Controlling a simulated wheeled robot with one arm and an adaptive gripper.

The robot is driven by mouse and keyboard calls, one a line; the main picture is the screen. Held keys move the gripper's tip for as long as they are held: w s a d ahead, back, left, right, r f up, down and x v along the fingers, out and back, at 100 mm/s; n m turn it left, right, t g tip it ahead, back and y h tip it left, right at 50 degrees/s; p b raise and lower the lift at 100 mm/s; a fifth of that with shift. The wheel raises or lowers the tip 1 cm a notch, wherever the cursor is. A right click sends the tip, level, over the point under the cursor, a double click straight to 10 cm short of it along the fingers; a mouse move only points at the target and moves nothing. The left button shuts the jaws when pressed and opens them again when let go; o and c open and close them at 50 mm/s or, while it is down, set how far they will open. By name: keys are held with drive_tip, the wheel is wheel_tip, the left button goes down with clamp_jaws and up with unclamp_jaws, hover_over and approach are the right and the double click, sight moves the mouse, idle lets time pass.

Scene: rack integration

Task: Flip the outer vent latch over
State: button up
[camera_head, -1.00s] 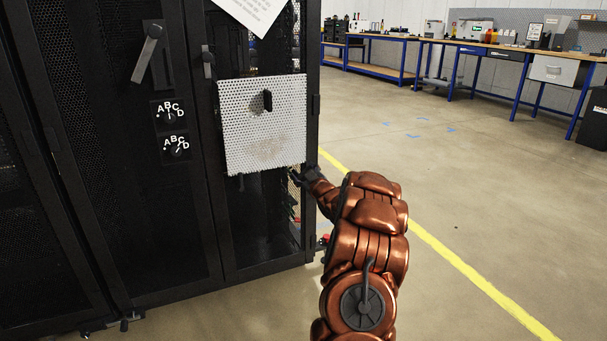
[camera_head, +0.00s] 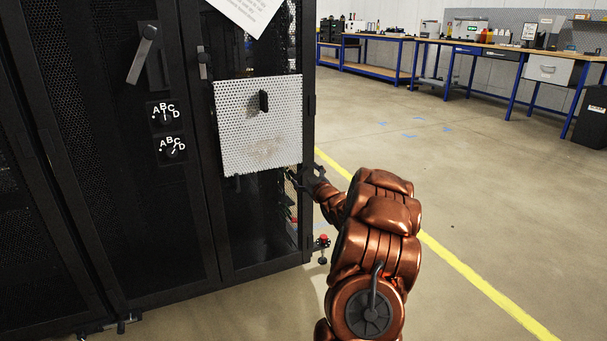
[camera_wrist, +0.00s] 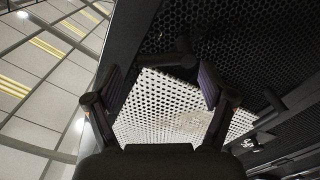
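A white perforated vent panel (camera_head: 240,140) hangs on the front of the black rack, with a small black latch (camera_head: 264,101) standing upright near its upper middle. My gripper (camera_head: 298,180) is just below the panel's lower right corner, apart from the latch, and is partly hidden by the dark rack. In the wrist view my gripper (camera_wrist: 164,78) is open, its two fingers spread with nothing held. The panel (camera_wrist: 160,108) shows beyond and between them. A dark bar-like piece (camera_wrist: 168,58) shows past the fingertips; I cannot tell surely whether it is the latch.
The rack door bears a long grey handle (camera_head: 143,52), a smaller handle (camera_head: 203,64) and two ABCD dials (camera_head: 168,118). A white paper (camera_head: 249,12) hangs above the panel. A red-topped part (camera_head: 322,241) is low beside the rack. Open floor lies right; workbenches (camera_head: 440,45) stand far back.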

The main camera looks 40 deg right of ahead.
drive_tip(key=v, duration=0.8)
drive_tip(key=shift+s, duration=0.3)
drive_tip(key=shift+c, duration=0.2)
